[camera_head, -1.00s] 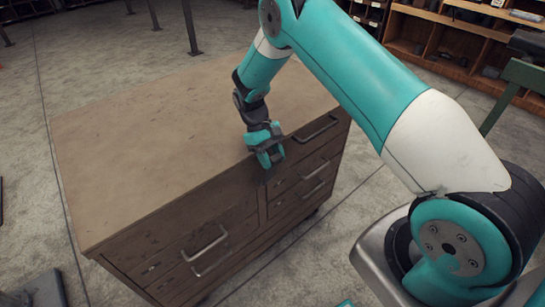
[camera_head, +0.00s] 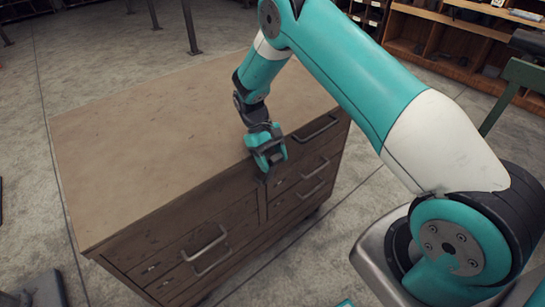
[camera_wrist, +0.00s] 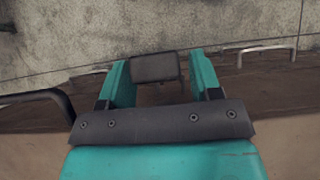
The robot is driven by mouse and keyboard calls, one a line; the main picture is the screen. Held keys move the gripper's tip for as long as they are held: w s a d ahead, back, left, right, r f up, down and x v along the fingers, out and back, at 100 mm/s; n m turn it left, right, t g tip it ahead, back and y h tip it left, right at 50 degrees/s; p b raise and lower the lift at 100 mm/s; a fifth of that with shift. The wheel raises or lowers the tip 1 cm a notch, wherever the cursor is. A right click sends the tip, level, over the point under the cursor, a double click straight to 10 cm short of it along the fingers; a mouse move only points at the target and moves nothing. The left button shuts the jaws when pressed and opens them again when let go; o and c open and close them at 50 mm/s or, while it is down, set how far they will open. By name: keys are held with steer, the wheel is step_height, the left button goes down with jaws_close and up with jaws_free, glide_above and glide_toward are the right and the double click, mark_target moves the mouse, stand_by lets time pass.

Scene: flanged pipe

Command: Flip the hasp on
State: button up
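My gripper (camera_head: 266,165) is at the front upper edge of the wooden cabinet, near the divider between its left and right drawers. In the wrist view, the two teal fingers of my gripper (camera_wrist: 160,75) stand apart. A small dark grey rectangular plate (camera_wrist: 155,67), which looks like the hasp, shows between the fingertips. A gap shows on its right side; whether it touches the left finger I cannot tell. In the head view my gripper hides the plate.
The cabinet's flat brown top (camera_head: 170,125) is bare. Wooden shelving (camera_head: 440,35) stands at the back right.

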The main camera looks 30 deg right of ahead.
steer(key=shift+o, duration=0.3)
steer(key=shift+w+r, duration=0.1)
steer(key=shift+r, duration=0.15)
steer(key=v, duration=1)
steer(key=shift+w+a+r+b, duration=0.1)
steer(key=shift+w+b, duration=0.1)
steer(key=shift+b, duration=0.1)
steer(key=p+v, duration=0.6)
steer(key=p, duration=0.5)
steer(key=shift+r, duration=0.4)
steer(key=shift+w+f, duration=0.1)
steer(key=shift+w, duration=0.05)
